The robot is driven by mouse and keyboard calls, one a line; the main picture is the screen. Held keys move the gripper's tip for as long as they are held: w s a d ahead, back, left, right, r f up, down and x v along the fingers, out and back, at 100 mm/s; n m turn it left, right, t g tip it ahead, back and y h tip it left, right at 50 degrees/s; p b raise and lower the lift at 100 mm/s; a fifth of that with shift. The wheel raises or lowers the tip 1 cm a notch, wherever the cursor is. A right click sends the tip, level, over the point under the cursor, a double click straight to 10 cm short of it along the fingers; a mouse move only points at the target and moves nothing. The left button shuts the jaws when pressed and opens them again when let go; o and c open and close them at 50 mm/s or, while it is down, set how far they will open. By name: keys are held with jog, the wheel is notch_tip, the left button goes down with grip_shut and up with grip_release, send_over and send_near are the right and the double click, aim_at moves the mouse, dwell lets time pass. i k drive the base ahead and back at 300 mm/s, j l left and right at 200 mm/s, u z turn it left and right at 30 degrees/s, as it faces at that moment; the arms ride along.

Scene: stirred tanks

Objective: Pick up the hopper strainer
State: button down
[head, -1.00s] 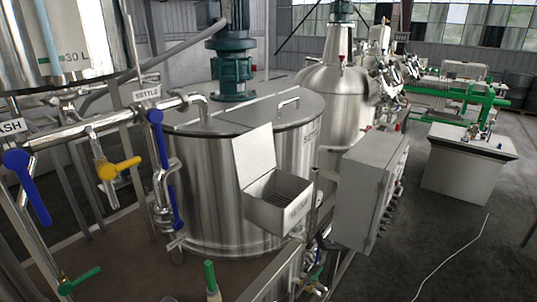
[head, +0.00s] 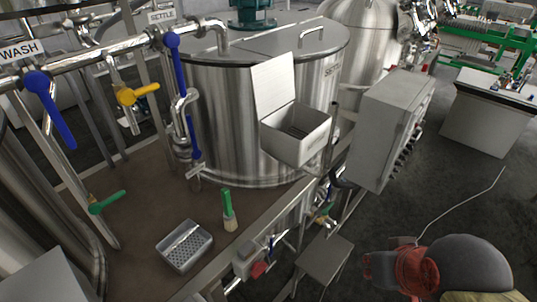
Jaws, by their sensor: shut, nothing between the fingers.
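An open white hopper box (head: 300,148) with its lid raised hangs at the front of the steel settle tank (head: 225,120). A dark slotted surface shows inside the box, which may be the strainer; I cannot tell. A small grey metal tray (head: 163,252) with a perforated, light grey piece (head: 188,246) inside lies on the brown platform at the lower middle left. I cannot tell whether this piece is the hopper strainer.
A green-handled brush (head: 228,211) stands to the right of the tray. Blue (head: 48,108) and yellow (head: 138,93) valve handles stick out from the pipes. A grey control box (head: 385,125) stands right of the hopper.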

aim_at(183, 248)
jog(key=u, duration=1.55)
